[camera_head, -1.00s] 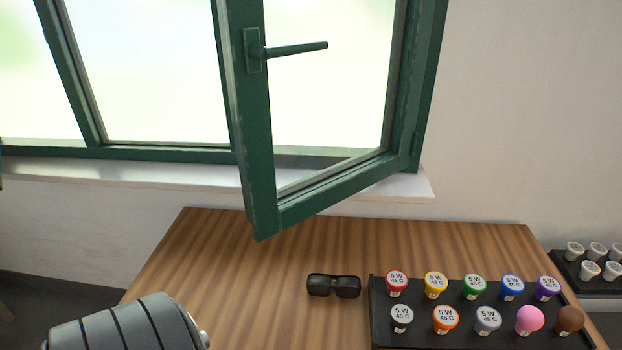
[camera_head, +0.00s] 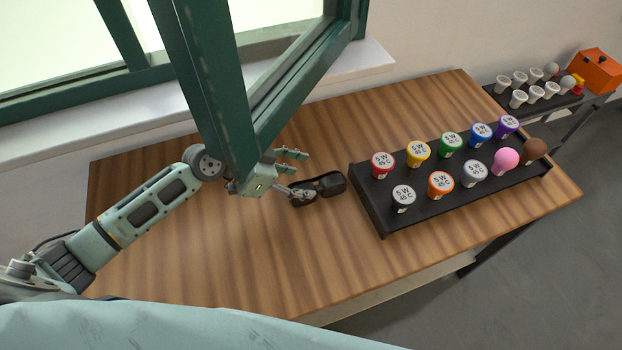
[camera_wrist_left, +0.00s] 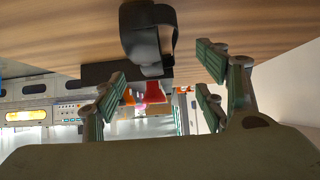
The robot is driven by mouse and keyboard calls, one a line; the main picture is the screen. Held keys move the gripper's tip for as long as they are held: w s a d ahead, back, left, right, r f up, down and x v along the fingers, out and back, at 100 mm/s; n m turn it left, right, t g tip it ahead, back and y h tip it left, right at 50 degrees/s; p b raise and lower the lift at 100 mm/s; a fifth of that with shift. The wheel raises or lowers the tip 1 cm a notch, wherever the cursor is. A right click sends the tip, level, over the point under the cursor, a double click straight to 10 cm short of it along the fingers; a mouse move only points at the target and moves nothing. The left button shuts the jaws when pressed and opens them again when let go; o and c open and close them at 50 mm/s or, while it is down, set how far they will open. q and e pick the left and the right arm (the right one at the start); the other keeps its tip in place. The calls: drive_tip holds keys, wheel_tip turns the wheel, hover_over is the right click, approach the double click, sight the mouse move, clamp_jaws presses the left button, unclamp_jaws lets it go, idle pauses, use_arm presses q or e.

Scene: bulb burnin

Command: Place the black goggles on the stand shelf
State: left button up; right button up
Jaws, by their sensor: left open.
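The black goggles (camera_head: 331,184) lie on the wooden table, left of the black bulb tray; one end is partly hidden by my lower finger. They also show at the top of the left wrist view (camera_wrist_left: 148,32), ahead of the fingers. My left gripper (camera_head: 301,174) is open beside the goggles, with its fingers spread toward them and nothing held. In the left wrist view its green-padded fingers (camera_wrist_left: 160,88) stand apart. Contact with the goggles cannot be told. Which surface is the stand shelf is not clear. My right gripper is not in view.
A black tray (camera_head: 372,207) with several coloured bulbs stands right of the goggles. The open green window sash (camera_head: 212,85) hangs close above my left gripper. A dark stand (camera_head: 541,106) with white bulbs and an orange box (camera_head: 595,70) is at the far right. The front left table is clear.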

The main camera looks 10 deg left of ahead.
sight(314, 181)
use_arm(q)
drive_tip(key=shift+w+d+f, duration=0.1)
drive_tip(key=shift+d+f, duration=0.1)
drive_tip(key=shift+d, duration=0.2)
drive_tip(key=shift+d+f+p, duration=0.15)
drive_tip(key=shift+d+p, duration=0.1)
drive_tip(key=shift+p, duration=0.1)
drive_tip(key=p+x, duration=0.1)
drive_tip(key=x, duration=0.2)
drive_tip(key=shift+w+f, duration=0.15)
drive_tip(key=shift+f, duration=0.1)
drive_tip(key=shift+w+d+f, duration=0.2)
drive_tip(key=shift+f, duration=0.05)
drive_tip(key=shift+d+f, duration=0.1)
drive_tip(key=c, duration=1.2)
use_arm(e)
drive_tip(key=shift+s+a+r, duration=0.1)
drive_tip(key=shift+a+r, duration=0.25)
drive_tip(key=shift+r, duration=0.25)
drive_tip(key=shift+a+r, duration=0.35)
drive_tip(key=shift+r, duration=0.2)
